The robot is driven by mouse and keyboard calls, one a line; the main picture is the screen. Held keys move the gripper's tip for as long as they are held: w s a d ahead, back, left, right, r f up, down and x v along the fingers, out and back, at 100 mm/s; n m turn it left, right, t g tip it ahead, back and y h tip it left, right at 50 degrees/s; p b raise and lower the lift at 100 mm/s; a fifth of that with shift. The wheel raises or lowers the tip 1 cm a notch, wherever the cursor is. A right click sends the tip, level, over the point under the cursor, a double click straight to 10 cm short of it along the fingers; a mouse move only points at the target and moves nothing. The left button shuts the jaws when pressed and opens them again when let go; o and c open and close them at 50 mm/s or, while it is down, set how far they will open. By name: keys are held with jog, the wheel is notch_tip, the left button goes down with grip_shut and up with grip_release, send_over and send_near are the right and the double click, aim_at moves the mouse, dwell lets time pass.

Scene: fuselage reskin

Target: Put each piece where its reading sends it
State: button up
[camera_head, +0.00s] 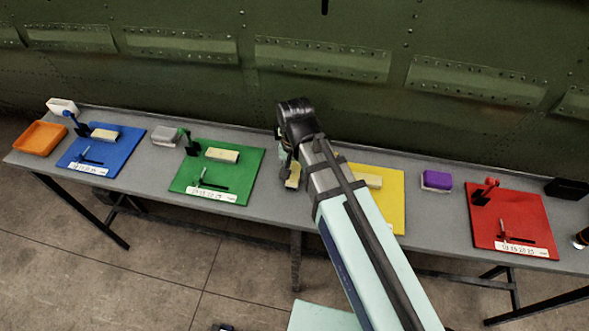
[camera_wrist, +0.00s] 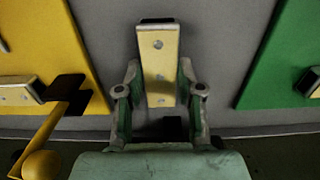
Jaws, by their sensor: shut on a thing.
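My gripper (camera_head: 291,168) is over the grey table strip between the green and yellow boards. Similar pale pieces lie on the blue board (camera_head: 104,135), green board (camera_head: 222,154) and yellow board (camera_head: 369,180). The blue mat (camera_head: 75,152), green mat (camera_head: 240,187), yellow mat (camera_head: 391,212) and red mat (camera_head: 530,214) form a row. Scale labels show on the blue, green and red ones.
An orange tray (camera_head: 40,138) is at the far left, near a white block (camera_head: 62,105). A grey block (camera_head: 165,134), a purple-topped block (camera_head: 437,180) and a black box (camera_head: 567,188) stand along the table. Small upright posts rise from the boards. The green fuselage wall (camera_head: 320,55) is behind.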

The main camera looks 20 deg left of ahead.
aim_at(295, 172)
jog(key=shift+f, duration=0.2)
jog(key=shift+f, duration=0.15)
jog(key=o, duration=1.2)
notch_tip(295, 172, up, 11)
jog(key=shift+f+b, duration=0.1)
jog(key=shift+b, duration=1)
jog(key=shift+o, duration=0.3)
jog(key=shift+r, duration=0.75)
